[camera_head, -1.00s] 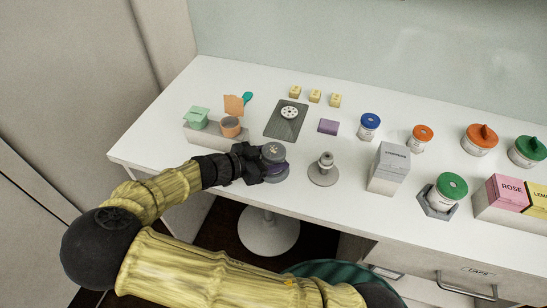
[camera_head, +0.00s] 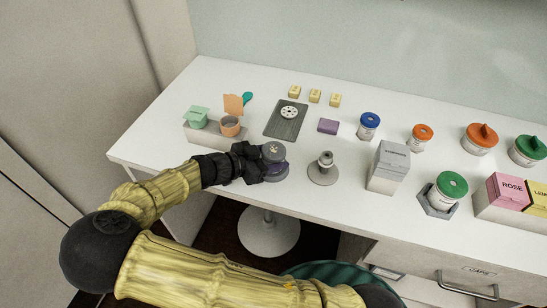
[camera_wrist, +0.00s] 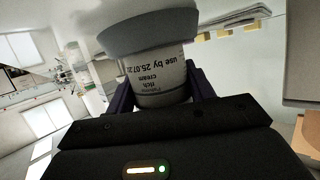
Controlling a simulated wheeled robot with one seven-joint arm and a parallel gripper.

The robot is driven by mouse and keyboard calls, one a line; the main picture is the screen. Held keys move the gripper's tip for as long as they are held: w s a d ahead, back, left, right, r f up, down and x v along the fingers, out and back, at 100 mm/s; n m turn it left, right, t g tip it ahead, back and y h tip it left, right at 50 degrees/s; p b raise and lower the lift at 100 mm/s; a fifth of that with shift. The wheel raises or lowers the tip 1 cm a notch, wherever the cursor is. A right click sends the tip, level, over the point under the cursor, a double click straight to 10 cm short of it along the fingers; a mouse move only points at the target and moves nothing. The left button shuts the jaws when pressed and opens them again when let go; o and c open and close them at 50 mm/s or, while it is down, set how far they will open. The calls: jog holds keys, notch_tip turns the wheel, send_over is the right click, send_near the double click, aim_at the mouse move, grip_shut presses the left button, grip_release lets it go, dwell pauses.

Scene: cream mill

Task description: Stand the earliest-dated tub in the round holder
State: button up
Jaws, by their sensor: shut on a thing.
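My gripper (camera_head: 268,162) is shut on a grey-lidded tub (camera_head: 274,151) near the front of the white table. In the wrist view the tub (camera_wrist: 160,85) sits between the fingers, and its label reads upside down "rich cream" and "use by 25.07", with the year cut off. A grey round piece (camera_head: 274,177) shows right under the held tub; it may be the round holder, and I cannot tell whether the tub touches it. A blue-lidded tub (camera_head: 368,126) and an orange-lidded tub (camera_head: 420,138) stand farther right.
A grey pedestal (camera_head: 324,172) and a tall grey carton (camera_head: 390,167) stand right of my gripper. Pink (camera_head: 505,193) and yellow boxes stand far right.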

jog(key=shift+s+d+f, duration=0.15)
jog(key=shift+s+f, duration=0.05)
jog(key=shift+f, duration=0.3)
jog(key=shift+s+d+f, duration=0.1)
jog(key=shift+s+f, duration=0.05)
jog(key=shift+f, duration=0.3)
jog(key=o, duration=1.3)
jog(key=shift+s+a+r, duration=0.1)
jog(key=shift+a+r, duration=0.05)
jog(key=shift+a, duration=0.4)
jog(key=v, duration=0.5)
jog(key=r+v, duration=0.1)
jog(key=v, duration=0.5)
jog(key=b+v, duration=0.1)
jog(key=v, duration=0.5)
jog(key=shift+w+d+r, duration=0.15)
jog(key=shift+w+r, duration=0.1)
jog(key=shift+w, duration=0.05)
